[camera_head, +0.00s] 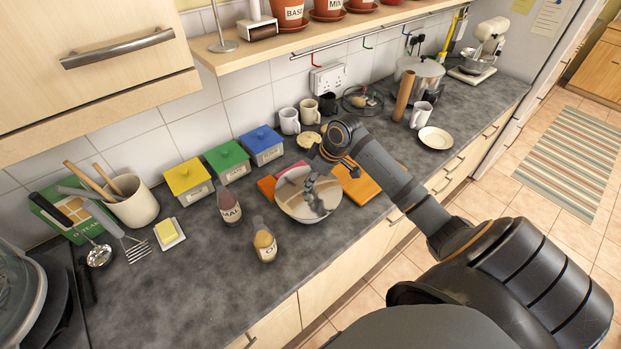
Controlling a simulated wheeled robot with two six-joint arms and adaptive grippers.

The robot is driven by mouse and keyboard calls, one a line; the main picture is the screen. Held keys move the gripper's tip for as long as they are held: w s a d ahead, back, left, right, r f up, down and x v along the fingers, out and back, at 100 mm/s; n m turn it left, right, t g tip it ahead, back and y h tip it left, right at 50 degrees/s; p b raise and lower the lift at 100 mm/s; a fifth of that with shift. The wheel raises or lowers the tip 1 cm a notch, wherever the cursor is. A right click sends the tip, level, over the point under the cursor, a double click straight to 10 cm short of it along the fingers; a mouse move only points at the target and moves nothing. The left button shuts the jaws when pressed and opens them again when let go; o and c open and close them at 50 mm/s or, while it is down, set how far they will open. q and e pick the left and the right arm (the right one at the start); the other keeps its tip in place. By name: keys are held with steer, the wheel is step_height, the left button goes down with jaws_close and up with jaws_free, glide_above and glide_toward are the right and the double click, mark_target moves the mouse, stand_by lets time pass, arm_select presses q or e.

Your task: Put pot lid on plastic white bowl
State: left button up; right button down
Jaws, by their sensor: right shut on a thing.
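My right gripper (322,160) reaches in from the right and points down over a round, shiny, mirror-like disc, the pot lid (291,200), near the middle of the counter. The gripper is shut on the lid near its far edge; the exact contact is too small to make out. A grey, broken shape on the lid looks like a reflection. The plastic white bowl cannot be clearly made out; a pale curved edge shows under the lid's near side, and I cannot tell whether it is the bowl. My left gripper is not in view.
Orange boards (357,184) lie beside and behind the lid. Two bottles (264,245) (229,207) stand to its left. Lidded boxes (188,182), mugs (289,121) and a steel pot (421,75) stand farther back. A white plate (436,140) lies to the right.

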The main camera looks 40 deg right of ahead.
steer(key=shift+f+p, duration=0.25)
steer(key=shift+p, duration=0.05)
stand_by(0.5)
steer(key=c, duration=1)
jaws_free()
steer(key=shift+c, duration=0.2)
steer(key=o, duration=0.5)
